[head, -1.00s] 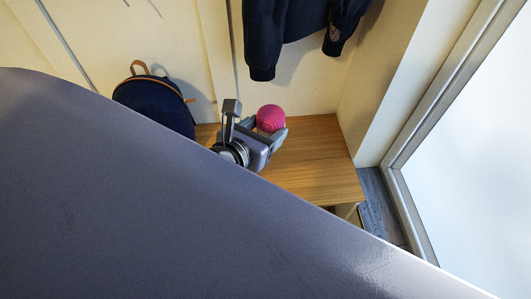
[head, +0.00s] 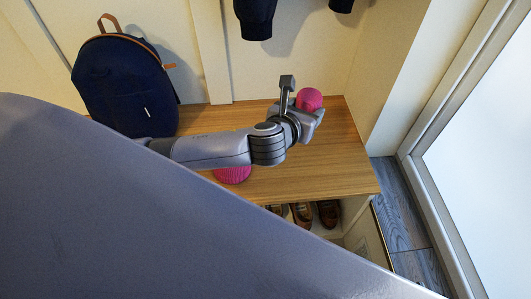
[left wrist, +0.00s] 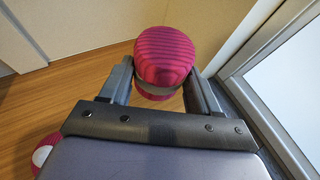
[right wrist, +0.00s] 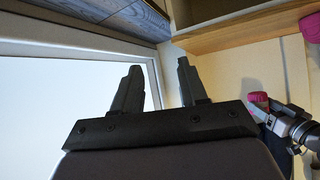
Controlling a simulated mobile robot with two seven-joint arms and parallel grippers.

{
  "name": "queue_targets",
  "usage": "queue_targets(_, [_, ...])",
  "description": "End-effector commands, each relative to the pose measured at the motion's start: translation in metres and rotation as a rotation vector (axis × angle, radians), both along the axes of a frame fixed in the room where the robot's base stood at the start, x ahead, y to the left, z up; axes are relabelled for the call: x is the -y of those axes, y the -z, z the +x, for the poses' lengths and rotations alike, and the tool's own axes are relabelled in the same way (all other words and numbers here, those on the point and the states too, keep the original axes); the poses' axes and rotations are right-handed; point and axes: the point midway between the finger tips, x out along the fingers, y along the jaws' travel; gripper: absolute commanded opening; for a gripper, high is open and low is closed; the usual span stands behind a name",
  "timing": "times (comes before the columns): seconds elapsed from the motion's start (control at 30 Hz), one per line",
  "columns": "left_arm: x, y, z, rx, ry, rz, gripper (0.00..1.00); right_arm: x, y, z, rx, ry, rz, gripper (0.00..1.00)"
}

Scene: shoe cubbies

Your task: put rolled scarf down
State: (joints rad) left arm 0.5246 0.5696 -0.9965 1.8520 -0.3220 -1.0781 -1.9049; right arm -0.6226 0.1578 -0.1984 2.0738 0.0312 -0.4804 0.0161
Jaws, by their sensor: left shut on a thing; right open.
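The rolled scarf (head: 309,98) is pink with darker stripes and a rounded top. My left gripper (head: 307,108) is shut on it over the back right part of the wooden bench (head: 335,165). In the left wrist view the scarf (left wrist: 165,52) stands upright between the two fingers, with a grey band low on it. I cannot tell whether its underside touches the bench. My right gripper (right wrist: 158,75) is open and empty in the right wrist view, pointing toward the window side, away from the scarf (right wrist: 258,97).
A second pink item (head: 232,175) lies on the bench, partly hidden under my left arm. A navy backpack (head: 122,85) stands at the bench's left. Shoes (head: 302,213) sit in the cubby below. A dark garment (head: 257,18) hangs above. The bench's front right is clear.

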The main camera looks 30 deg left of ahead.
Motion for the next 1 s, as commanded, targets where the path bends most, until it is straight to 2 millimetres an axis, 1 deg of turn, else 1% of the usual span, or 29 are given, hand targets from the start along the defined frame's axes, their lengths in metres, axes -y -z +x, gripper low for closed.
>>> queue_targets(0.13, [0.000,0.023,0.002,-0.002,-0.002,0.003,0.30,-0.003,0.009,0.001,0.006,-0.008,0.002,0.43])
queue_targets(0.2, [0.000,0.041,0.002,-0.003,-0.001,0.002,0.30,-0.008,0.011,0.002,0.016,-0.018,0.006,0.43])
queue_targets(0.3, [0.000,0.070,0.001,-0.004,-0.002,0.003,0.30,-0.021,0.000,0.009,0.055,-0.040,0.022,0.43])
queue_targets(0.5, [0.000,0.123,0.001,-0.003,-0.001,0.003,0.30,-0.035,-0.006,0.015,0.109,-0.077,0.026,0.43])
queue_targets(0.6, [0.000,0.143,0.001,-0.001,-0.001,0.003,0.30,-0.041,-0.007,0.018,0.125,-0.090,0.043,0.43])
queue_targets(0.7, [0.001,0.155,0.001,0.000,0.000,0.002,0.30,-0.046,-0.008,0.019,0.131,-0.096,0.065,0.43])
queue_targets(0.87, [0.001,0.166,0.001,-0.001,-0.001,0.001,0.30,-0.051,-0.007,0.022,0.129,-0.099,0.098,0.43])
queue_targets(1.0, [0.000,0.190,0.001,-0.001,-0.001,0.003,0.30,-0.060,-0.002,0.025,0.131,-0.107,0.156,0.43])
